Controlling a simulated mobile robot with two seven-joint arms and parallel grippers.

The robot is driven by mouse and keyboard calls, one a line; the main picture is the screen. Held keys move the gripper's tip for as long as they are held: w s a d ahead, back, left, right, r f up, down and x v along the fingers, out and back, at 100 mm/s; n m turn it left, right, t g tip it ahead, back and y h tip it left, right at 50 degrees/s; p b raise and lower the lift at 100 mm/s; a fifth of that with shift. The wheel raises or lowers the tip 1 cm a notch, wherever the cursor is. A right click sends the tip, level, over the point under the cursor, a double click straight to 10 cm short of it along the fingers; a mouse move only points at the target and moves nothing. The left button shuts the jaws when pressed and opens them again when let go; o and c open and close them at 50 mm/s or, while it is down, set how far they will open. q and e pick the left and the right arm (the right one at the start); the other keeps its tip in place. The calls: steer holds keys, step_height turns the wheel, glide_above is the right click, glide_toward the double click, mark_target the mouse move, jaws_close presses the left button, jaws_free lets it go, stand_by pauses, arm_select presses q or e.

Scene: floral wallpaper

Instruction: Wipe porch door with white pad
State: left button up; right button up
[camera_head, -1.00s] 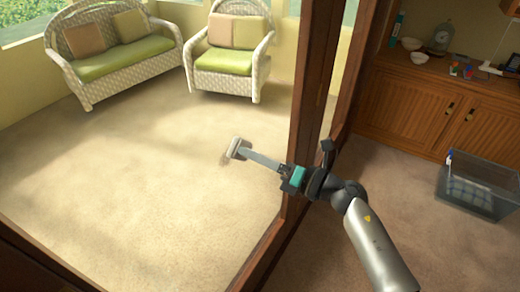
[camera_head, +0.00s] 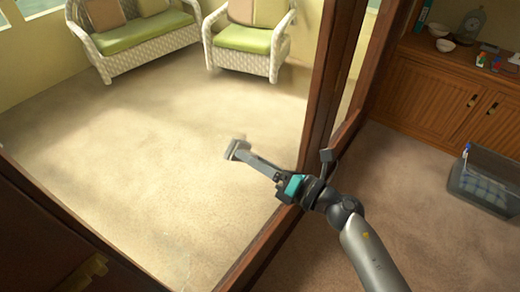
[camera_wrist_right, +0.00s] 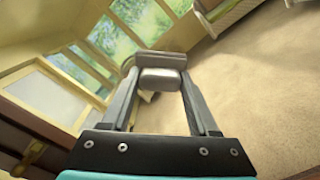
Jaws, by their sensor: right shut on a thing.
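The porch door shows in the head view as a dark wooden frame (camera_head: 285,225) around a large opening onto the porch. I cannot tell whether glass fills it. My right gripper (camera_head: 243,155) reaches across this frame from the right and is shut on the white pad (camera_head: 235,149), which looks light grey. In the right wrist view the pad (camera_wrist_right: 161,77) sits between the fingertips, with the porch floor and windows behind it. I cannot tell whether the pad touches a door surface. My left gripper is not in view.
A wicker sofa (camera_head: 130,38) and a wicker armchair (camera_head: 248,40) with green seats stand at the back of the porch. At right are a wooden cabinet (camera_head: 430,100) and a clear bin (camera_head: 485,185) on the carpet. A brass fitting (camera_head: 82,275) shows at lower left.

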steer(key=shift+w+d+b, duration=0.45)
steer(key=shift+w+d, duration=0.2)
steer(key=shift+w, duration=0.3)
steer(key=shift+w+d, duration=0.35)
steer(key=shift+w, duration=0.15)
steer(key=shift+w+d+b, duration=0.5)
steer(key=shift+w+d, duration=0.05)
steer(key=shift+w, duration=0.2)
steer(key=shift+w+d+b, duration=0.45)
steer(key=shift+w+d, duration=0.1)
steer(key=shift+w, duration=0.15)
steer(key=shift+w+d+b, duration=0.6)
steer(key=shift+w, duration=0.25)
steer(key=shift+w+d+b, duration=0.4)
steer(key=shift+w, duration=0.15)
steer(key=shift+w+d+f+b, duration=0.1)
steer(key=shift+w+d+b, duration=0.75)
steer(key=shift+w+b, duration=0.25)
steer(key=shift+w+d, duration=0.1)
steer(key=shift+w, duration=0.2)
